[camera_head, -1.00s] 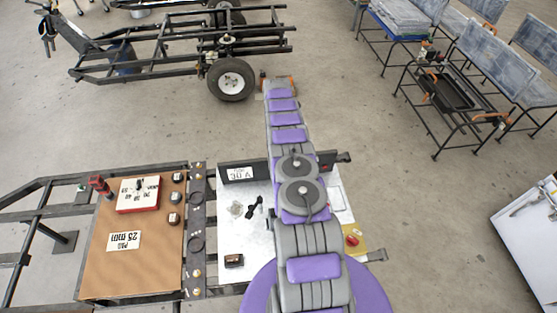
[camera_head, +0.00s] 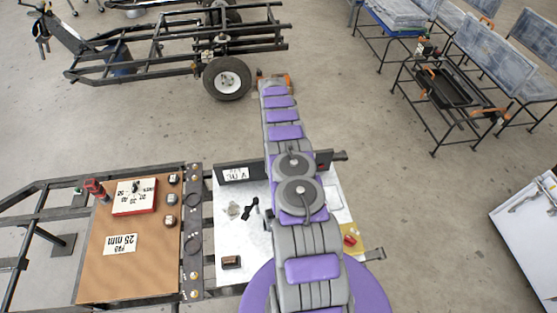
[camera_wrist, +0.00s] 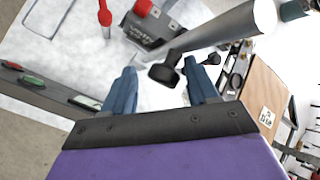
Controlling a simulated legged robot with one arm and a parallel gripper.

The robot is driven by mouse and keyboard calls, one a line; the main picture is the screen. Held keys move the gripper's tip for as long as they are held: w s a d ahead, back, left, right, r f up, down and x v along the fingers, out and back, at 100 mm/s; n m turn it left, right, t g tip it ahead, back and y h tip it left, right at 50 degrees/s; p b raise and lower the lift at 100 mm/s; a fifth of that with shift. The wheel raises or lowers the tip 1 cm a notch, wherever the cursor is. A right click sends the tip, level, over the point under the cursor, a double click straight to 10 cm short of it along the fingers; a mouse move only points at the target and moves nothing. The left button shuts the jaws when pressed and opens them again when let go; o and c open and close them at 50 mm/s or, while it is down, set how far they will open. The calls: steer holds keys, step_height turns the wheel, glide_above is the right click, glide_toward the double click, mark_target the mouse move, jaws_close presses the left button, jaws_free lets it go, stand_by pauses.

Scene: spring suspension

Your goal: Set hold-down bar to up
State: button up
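In the wrist view my gripper (camera_wrist: 161,88) shows two blue fingers spread apart with nothing between them. My gripper cannot be made out in the head view.
A black block with a red knob (camera_wrist: 144,25) and a red-handled tool (camera_wrist: 105,15) stand beyond the fingers. A dark rail (camera_wrist: 40,92) runs at left. A brown board (camera_head: 100,270) with labels lies left of the plate. Open floor (camera_head: 420,220) is to the right.

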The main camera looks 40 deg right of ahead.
steer(key=r+p, duration=0.2)
steer(key=s+r+p, duration=0.1)
steer(key=shift+a+r, duration=0.2)
steer(key=shift+a, duration=0.1)
steer(key=s+a+r, duration=0.1)
steer(key=s+a, duration=0.7)
steer(key=s, duration=0.4)
steer(key=shift+a+r, duration=0.2)
steer(key=shift+a, duration=0.1)
stand_by(0.5)
stand_by(0.6)
